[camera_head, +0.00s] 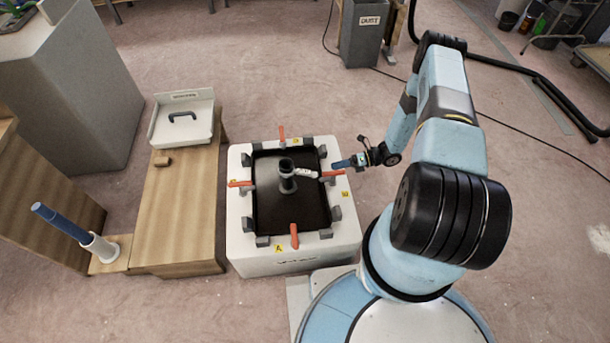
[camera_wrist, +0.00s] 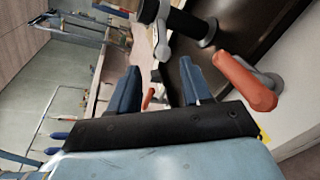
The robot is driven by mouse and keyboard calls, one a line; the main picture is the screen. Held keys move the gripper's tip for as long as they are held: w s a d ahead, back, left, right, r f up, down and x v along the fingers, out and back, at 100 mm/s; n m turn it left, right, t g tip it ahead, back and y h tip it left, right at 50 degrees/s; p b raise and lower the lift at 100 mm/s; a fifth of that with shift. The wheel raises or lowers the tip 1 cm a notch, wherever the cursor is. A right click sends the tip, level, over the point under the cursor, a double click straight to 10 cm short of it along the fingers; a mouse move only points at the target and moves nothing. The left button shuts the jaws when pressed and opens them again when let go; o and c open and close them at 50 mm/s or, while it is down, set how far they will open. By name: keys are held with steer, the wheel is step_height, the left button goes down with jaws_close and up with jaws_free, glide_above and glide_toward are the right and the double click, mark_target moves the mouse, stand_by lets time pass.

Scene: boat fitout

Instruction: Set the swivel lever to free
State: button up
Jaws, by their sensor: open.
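A white box (camera_head: 345,235) with a dark recessed top stands beside my base. A grey upright post (camera_head: 286,165) rises from its middle, with a pale swivel lever (camera_head: 306,172) pointing right toward an orange handle (camera_head: 331,174). The post (camera_wrist: 186,22) and this orange handle (camera_wrist: 245,80) also show in the wrist view. Other orange handles stand at the back (camera_head: 282,134), left (camera_head: 240,184) and front (camera_head: 294,236) edges. My gripper (camera_head: 338,164) is at the box's right edge, close to the right handle. In the wrist view, its blue fingers (camera_wrist: 160,82) are apart with nothing between them.
Small yellow tags mark the handles. A wooden bench (camera_head: 185,215) with a white tray (camera_head: 205,132) stands left of the box. A blue rod (camera_head: 60,222) leans in a white holder further left. A grey dust bin (camera_head: 360,35) and cables lie behind.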

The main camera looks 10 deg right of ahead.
mark_target(305, 175)
steer(key=x, duration=1.4)
steer(key=shift+s+f, duration=0.1)
steer(key=shift+f, duration=0.2)
steer(key=shift+c, duration=0.3)
jaws_close()
steer(key=shift+d, duration=0.15)
steer(key=shift+m+t, duration=0.3)
